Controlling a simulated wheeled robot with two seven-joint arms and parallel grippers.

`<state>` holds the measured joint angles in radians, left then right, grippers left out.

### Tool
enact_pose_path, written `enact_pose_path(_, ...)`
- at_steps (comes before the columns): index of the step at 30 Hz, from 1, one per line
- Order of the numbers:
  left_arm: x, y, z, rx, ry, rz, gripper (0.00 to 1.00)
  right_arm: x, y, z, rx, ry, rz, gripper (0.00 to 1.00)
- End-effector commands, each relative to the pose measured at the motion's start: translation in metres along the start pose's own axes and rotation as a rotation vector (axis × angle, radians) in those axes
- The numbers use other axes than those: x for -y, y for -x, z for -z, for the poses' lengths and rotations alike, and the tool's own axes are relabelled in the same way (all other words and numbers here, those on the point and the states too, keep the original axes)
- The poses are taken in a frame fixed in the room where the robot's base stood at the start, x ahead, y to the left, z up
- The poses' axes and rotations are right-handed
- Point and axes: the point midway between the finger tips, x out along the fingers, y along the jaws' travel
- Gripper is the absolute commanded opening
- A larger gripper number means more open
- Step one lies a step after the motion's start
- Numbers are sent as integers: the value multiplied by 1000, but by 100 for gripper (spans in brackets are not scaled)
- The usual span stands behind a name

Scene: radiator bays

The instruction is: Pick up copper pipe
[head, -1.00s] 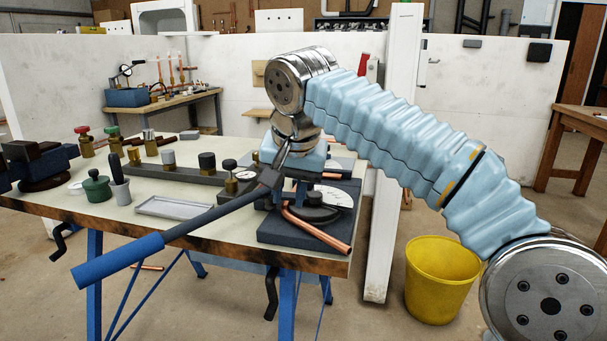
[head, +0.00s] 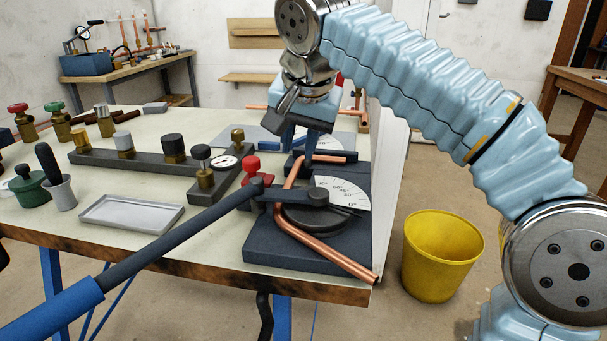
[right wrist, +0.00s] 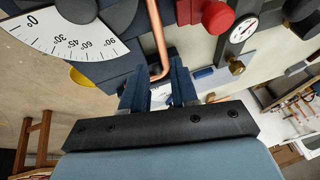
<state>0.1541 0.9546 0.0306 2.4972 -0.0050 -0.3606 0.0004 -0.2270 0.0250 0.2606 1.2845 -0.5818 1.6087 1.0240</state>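The bent copper pipe (head: 326,250) lies in the dark pipe bender (head: 262,249) at the table's front right corner. One end sticks out past the front edge; the other leg turns up and back beneath my right gripper. My right gripper (head: 312,152) points down over the back of the bender, fingers around the pipe's rear section. In the right wrist view the copper pipe (right wrist: 157,38) runs to a bend between the fingertips (right wrist: 160,76), with a gap visible between the fingers. Contact is unclear. My left gripper is out of view.
The bender's long blue-handled lever (head: 180,233) reaches front left. A grey tray (head: 131,212), a dark manifold block (head: 140,166) and a green pot (head: 30,186) stand left. A white panel is right of the table, with a yellow bucket (head: 440,262) on the floor.

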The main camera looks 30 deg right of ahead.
Motion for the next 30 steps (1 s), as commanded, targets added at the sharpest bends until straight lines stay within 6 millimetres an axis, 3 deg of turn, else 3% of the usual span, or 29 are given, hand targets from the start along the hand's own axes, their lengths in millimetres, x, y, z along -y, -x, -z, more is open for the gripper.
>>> enact_pose_path(5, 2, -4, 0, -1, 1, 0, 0, 0, -15, -1, 0, 0, 0, 28)
enact_pose_path(13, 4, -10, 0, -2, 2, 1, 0, 2, -56, -4, 0, -2, -1, 28)
enact_pose_path(22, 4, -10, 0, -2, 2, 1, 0, 2, -62, -4, -1, -2, 1, 28)
enact_pose_path(28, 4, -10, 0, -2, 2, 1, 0, 2, -62, -4, -1, -1, 1, 0)
enact_pose_path(30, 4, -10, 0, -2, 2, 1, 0, 2, -62, -4, -1, -1, 1, 0)
